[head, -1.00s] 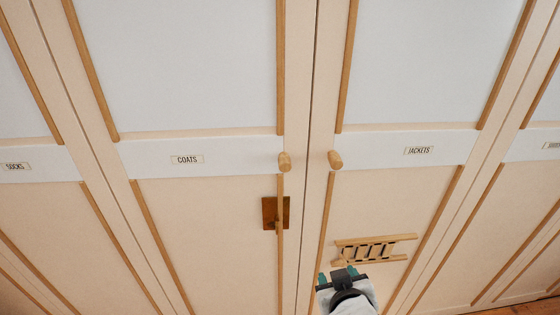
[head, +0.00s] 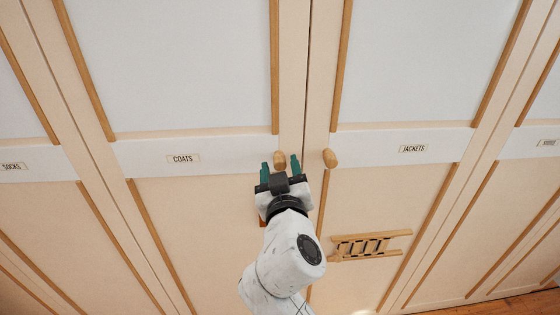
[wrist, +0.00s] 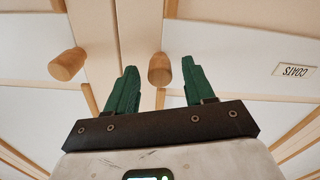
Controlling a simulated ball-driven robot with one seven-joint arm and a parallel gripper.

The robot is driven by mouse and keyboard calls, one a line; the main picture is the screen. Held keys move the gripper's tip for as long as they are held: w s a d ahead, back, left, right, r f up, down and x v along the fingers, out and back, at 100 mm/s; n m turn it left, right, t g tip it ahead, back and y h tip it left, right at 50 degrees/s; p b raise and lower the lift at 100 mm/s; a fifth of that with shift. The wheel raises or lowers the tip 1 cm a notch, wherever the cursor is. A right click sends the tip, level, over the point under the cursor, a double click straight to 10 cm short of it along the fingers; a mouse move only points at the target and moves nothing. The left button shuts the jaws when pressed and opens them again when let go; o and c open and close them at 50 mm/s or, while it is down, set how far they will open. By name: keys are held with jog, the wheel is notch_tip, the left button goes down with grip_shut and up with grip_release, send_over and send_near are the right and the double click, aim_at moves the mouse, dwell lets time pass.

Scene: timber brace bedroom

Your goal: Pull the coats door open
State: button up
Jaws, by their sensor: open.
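The coats door (head: 230,230) is closed in the head view, with its "COATS" label (head: 183,159) on the pale band. Its round wooden knob (head: 280,157) sits at the door's right edge. My gripper (head: 281,169) is open, with one green finger on each side of this knob in the picture. In the wrist view the coats knob (wrist: 160,70) shows between and beyond the fingertips, nearer the left finger. I cannot tell whether the fingers reach alongside it; no contact shows. The label appears upside down there (wrist: 296,70).
The jackets door (head: 410,190) is closed beside it, its knob (head: 330,158) close to the right of my gripper. A wooden rack-like piece (head: 370,245) is on its lower panel. The socks door (head: 30,215) is at far left. Wooden floor (head: 490,306) shows at lower right.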

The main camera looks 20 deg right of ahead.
jog(key=shift+x, duration=0.95)
grip_shut()
